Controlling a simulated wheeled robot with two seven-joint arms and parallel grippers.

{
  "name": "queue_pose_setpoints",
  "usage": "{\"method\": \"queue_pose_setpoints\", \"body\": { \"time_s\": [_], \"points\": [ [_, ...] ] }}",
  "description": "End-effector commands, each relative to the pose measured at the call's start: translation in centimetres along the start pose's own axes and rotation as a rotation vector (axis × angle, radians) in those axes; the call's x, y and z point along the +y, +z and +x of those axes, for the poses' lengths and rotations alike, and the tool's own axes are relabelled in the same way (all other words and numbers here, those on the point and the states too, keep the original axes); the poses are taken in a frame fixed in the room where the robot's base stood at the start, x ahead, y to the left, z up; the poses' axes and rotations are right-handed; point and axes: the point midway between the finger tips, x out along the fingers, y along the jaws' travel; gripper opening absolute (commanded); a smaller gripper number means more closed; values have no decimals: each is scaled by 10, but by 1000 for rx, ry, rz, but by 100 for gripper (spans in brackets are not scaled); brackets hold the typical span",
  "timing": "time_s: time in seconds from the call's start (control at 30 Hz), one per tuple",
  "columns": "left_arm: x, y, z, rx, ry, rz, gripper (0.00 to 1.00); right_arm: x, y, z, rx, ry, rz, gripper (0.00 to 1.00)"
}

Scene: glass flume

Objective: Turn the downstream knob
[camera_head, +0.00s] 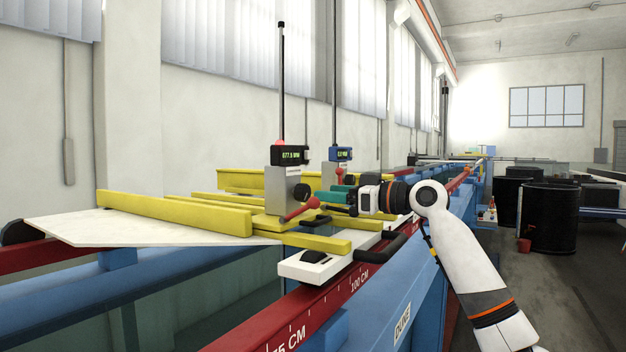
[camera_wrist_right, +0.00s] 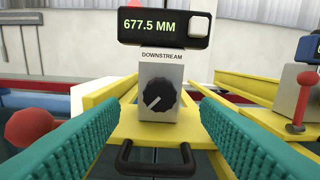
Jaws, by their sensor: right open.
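The downstream knob (camera_wrist_right: 158,95) is a black round dial with a white pointer mark, on a light grey block labelled DOWNSTREAM. Its black display (camera_wrist_right: 163,26) above reads 677.5 MM in green. In the head view the knob (camera_head: 301,192) shows on the near gauge block. My right gripper (camera_wrist_right: 170,108) is open, its teal ribbed fingers spread left and right of the knob in the wrist view, with nothing between them. In the head view my right gripper (camera_head: 336,195) reaches toward the knob from the right. My left gripper is not in view.
A red-ended lever (camera_head: 300,209) lies close to the gripper. A black handle (camera_wrist_right: 154,160) sits below the knob. A second gauge with a blue display (camera_head: 340,154) stands behind. Yellow bars (camera_head: 175,212) and the red scale rail (camera_head: 325,307) surround the carriage.

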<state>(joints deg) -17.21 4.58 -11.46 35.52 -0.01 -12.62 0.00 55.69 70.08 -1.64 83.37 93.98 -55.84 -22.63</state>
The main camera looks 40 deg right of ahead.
Motion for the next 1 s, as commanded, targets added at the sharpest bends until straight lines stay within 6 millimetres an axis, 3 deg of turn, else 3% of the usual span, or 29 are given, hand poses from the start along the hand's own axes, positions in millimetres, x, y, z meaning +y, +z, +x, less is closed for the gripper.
{"method": "queue_pose_setpoints", "body": {
  "time_s": [0.03,0.3,0.67,0.93,1.0],
  "points": [
    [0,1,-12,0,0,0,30,0,7,10,-2,1,4,57],
    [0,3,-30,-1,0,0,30,0,3,45,-2,0,3,57],
    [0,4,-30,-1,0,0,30,0,0,51,-1,-1,0,57],
    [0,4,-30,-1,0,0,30,0,0,50,-1,-1,1,16],
    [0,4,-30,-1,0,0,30,0,0,50,-1,-1,2,12]
  ]
}}
